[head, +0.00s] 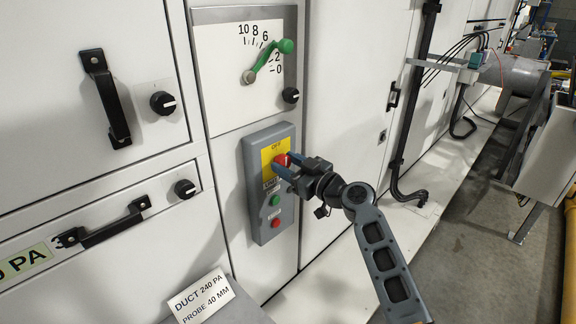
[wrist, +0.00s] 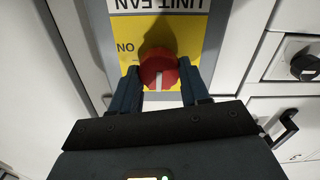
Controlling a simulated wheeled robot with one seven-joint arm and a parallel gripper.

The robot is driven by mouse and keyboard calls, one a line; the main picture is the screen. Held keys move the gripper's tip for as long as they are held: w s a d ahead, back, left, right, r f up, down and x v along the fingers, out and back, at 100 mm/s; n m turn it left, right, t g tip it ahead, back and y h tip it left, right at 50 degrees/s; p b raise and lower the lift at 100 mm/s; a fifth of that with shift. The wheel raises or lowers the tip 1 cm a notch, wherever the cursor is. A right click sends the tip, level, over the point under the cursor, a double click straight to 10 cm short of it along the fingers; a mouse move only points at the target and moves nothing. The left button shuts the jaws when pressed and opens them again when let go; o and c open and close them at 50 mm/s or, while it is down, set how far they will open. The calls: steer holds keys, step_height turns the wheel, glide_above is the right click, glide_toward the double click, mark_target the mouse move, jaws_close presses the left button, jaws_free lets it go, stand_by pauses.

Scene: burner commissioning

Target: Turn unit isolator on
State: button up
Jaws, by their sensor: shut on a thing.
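The unit isolator is a round red knob (head: 281,162) on a yellow plate (head: 268,150), at the top of a grey control box (head: 255,187) on the white cabinet front. In the wrist view the red knob (wrist: 158,68) sits between my two fingers, and its white mark points down the picture. The yellow plate (wrist: 178,22) shows there with upside-down lettering, "UNIT FAN" and "ON", the "ON" at the knob's upper left. My gripper (head: 283,168) is shut on the knob. The gripper hides part of the plate in the head view.
A green button (head: 276,200) and a red button (head: 276,223) sit below the knob. A dial with a green pointer (head: 270,58) is above. Black door handles (head: 106,98) and black knobs (head: 163,103) stick out at left. A sign (head: 201,298) stands below.

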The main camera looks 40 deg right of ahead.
steer(key=m+b, duration=0.1)
steer(key=m, duration=0.3)
steer(key=shift+f+m, duration=0.1)
steer(key=shift+m, duration=0.2)
steer(key=m, duration=0.4)
steer(key=shift+d, duration=0.15)
steer(key=m+p, duration=0.1)
steer(key=m, duration=0.4)
steer(key=shift+d+f+m+p, duration=0.1)
steer(key=shift+m+p, duration=0.5)
steer(key=shift+m, duration=1.2)
steer(key=o, duration=1.1)
steer(key=shift+c, duration=0.2)
steer(key=s, duration=0.8)
